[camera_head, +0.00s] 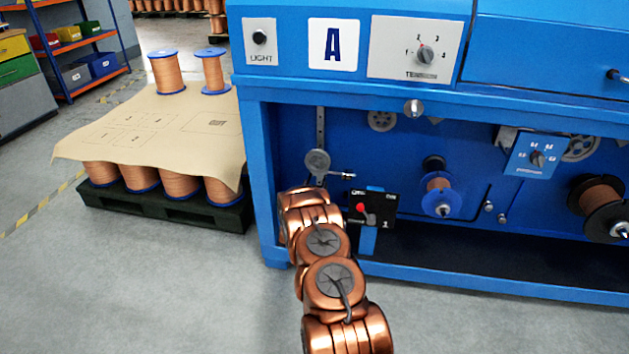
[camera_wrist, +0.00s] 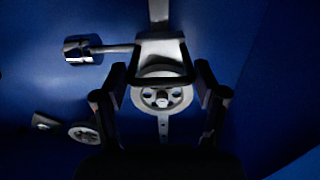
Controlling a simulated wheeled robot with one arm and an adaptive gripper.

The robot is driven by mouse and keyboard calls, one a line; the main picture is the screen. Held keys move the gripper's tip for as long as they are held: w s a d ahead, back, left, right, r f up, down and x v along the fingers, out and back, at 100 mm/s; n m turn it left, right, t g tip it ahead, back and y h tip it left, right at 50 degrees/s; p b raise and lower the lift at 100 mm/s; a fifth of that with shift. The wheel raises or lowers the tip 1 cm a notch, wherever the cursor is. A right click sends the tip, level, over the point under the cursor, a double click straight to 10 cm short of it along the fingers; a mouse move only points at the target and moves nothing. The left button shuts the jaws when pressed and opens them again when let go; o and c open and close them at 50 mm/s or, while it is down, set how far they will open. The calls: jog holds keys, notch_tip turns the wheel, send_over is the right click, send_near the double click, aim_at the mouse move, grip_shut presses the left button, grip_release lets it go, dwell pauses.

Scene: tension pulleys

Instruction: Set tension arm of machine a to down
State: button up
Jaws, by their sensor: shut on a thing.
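Machine A is the blue machine (camera_head: 268,180) with the letter A plate (camera_head: 333,43) on its front. Its tension arm (camera_head: 320,126) is a grey upright bar with a round pulley (camera_head: 317,161) at its lower end and a short rod to the right. In the wrist view the tension arm's grey bracket (camera_wrist: 160,46), spoked pulley (camera_wrist: 161,97) and rod with a metal cylinder (camera_wrist: 80,50) show close up. My gripper (camera_wrist: 160,74) is shut on the tension arm, a finger on either side. In the head view my copper arm hides the gripper.
A black switch box (camera_head: 372,208) with a red knob sits just right of my arm. Copper spools (camera_head: 439,192) are mounted farther right. A pallet (camera_head: 170,207) of spools under brown cardboard (camera_head: 150,125) stands left. Open grey floor lies in front.

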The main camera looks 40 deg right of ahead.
jog(key=shift+s+d+f, duration=0.3)
jog(key=shift+s+d, duration=0.15)
jog(key=o, duration=1.4)
jog(key=shift+f, duration=0.1)
jog(key=shift+w+a, duration=0.1)
jog(key=shift+w+a, duration=0.25)
jog(key=shift+s, duration=0.1)
jog(key=v, duration=1.2)
